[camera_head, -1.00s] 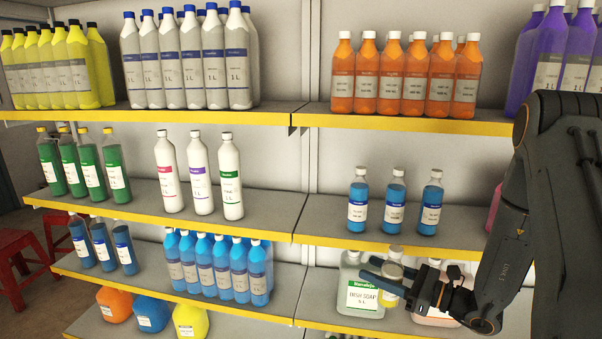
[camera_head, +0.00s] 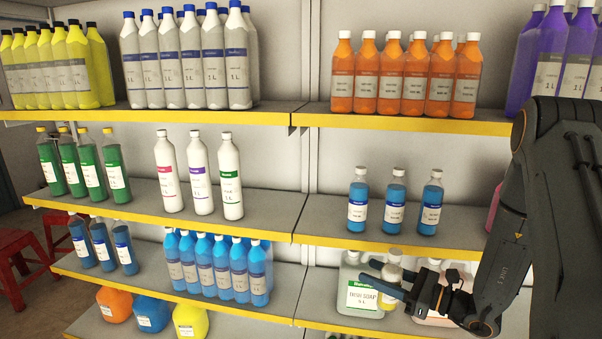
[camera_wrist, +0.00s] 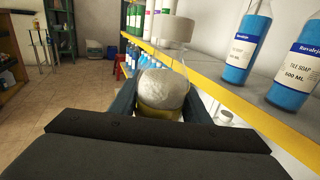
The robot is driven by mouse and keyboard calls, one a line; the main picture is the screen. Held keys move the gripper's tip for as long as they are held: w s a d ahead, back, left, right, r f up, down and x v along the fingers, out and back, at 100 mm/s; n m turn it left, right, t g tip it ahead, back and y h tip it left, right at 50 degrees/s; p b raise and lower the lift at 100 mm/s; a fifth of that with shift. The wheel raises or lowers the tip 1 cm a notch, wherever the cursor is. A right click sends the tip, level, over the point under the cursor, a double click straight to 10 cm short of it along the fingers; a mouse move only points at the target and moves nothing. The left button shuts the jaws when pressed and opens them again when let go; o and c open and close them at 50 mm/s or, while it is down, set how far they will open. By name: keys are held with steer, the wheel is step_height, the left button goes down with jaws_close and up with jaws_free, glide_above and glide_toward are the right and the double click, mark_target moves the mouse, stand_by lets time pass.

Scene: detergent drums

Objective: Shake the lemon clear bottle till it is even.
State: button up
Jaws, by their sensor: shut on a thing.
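The lemon clear bottle (camera_head: 391,275) is in my gripper (camera_head: 385,279), in front of the lower right shelf. It has a whitish cap and looks near upright. It also shows in the wrist view (camera_wrist: 165,90), with a pale, frothy-looking upper part above a yellow band. My gripper, also in the wrist view (camera_wrist: 165,103), is shut on its body, one finger on each side. The lower part of the bottle is hidden by my gripper in the wrist view.
A large clear soap jug (camera_head: 357,291) stands close behind the held bottle. Blue tile soap bottles (camera_head: 394,203) stand on the shelf above, whose yellow edge (camera_head: 375,248) is near the bottle's cap. Open floor (camera_wrist: 55,103) shows at left in the wrist view.

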step_height(320, 180, down, 6)
steer(key=shift+f, duration=0.15)
stand_by(0.8)
